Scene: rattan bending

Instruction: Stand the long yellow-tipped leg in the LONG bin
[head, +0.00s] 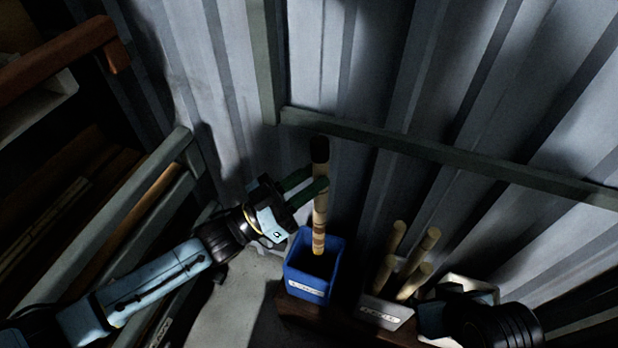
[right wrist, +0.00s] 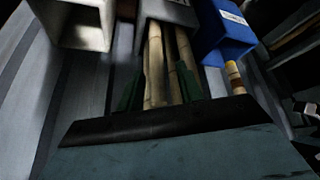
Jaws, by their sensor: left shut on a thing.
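My left gripper (head: 308,190) is shut on a long bamboo leg (head: 319,212), about midway up. The leg is nearly upright, with a dark upper end and banded lower part. Its lower end shows within the mouth of the blue bin (head: 309,284); I cannot tell whether it touches the bottom. The blue bin's label is too small to read. In the right wrist view the blue bin (right wrist: 225,38) and part of the leg (right wrist: 234,77) show at upper right. My right gripper (right wrist: 160,92) is open, its green fingers apart, with several poles visible beyond them.
A grey labelled bin (head: 385,312) right of the blue one holds several bamboo poles (head: 415,280). A pale empty-looking bin (right wrist: 85,30) shows in the right wrist view. A corrugated wall with a horizontal rail (head: 440,157) stands behind. A rack (head: 130,225) is at left.

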